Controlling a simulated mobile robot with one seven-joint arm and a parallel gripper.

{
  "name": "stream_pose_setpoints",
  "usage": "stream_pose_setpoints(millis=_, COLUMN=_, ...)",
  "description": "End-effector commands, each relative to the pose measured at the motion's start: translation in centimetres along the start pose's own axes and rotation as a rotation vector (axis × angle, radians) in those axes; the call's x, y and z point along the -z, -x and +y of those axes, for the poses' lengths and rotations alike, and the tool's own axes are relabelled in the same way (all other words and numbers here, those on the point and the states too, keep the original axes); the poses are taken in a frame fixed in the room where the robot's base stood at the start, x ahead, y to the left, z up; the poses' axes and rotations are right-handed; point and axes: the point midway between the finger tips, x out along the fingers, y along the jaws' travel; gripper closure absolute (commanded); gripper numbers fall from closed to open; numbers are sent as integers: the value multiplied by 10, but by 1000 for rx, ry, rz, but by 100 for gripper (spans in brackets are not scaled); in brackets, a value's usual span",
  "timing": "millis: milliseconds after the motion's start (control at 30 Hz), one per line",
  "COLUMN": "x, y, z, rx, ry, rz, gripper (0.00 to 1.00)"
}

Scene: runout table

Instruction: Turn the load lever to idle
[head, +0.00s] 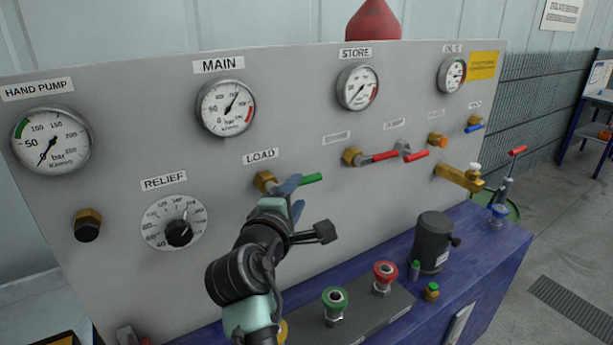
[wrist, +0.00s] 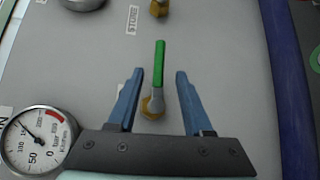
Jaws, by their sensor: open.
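The load lever has a green handle (head: 312,178) on a brass valve body under the LOAD label (head: 260,156), on the grey panel. The handle points right in the head view. In the wrist view the green handle (wrist: 160,62) points up from its brass nut (wrist: 153,107). My gripper (head: 293,197) is in front of the valve and partly hides the lever's inner end. Its two blue fingers (wrist: 160,74) are open. In the wrist view they stand on either side of the lever, with a gap on each side.
A red-handled lever (head: 380,156) is to the right on the panel. The MAIN gauge (head: 226,107) and RELIEF dial (head: 174,222) are to the left. Below, the blue bench (head: 480,250) bears a green knob (head: 335,298), a red knob (head: 385,271) and a dark cylinder (head: 432,240).

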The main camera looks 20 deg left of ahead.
Motion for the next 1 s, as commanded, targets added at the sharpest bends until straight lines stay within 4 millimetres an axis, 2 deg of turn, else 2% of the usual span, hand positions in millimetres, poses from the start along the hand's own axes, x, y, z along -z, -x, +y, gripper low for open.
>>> stream_pose_setpoints(millis=300, x=0, y=-46, z=2, rx=-1, ry=2, rz=0, gripper=49)
stream_pose_setpoints(millis=500, x=0, y=-66, z=2, rx=-1, ry=1, rz=0, gripper=49)
stream_pose_setpoints(millis=700, x=0, y=-74, z=1, rx=-1, ry=0, rz=0, gripper=49)
stream_pose_setpoints(millis=1000, x=0, y=-75, z=1, rx=-2, ry=-1, rz=1, gripper=49)
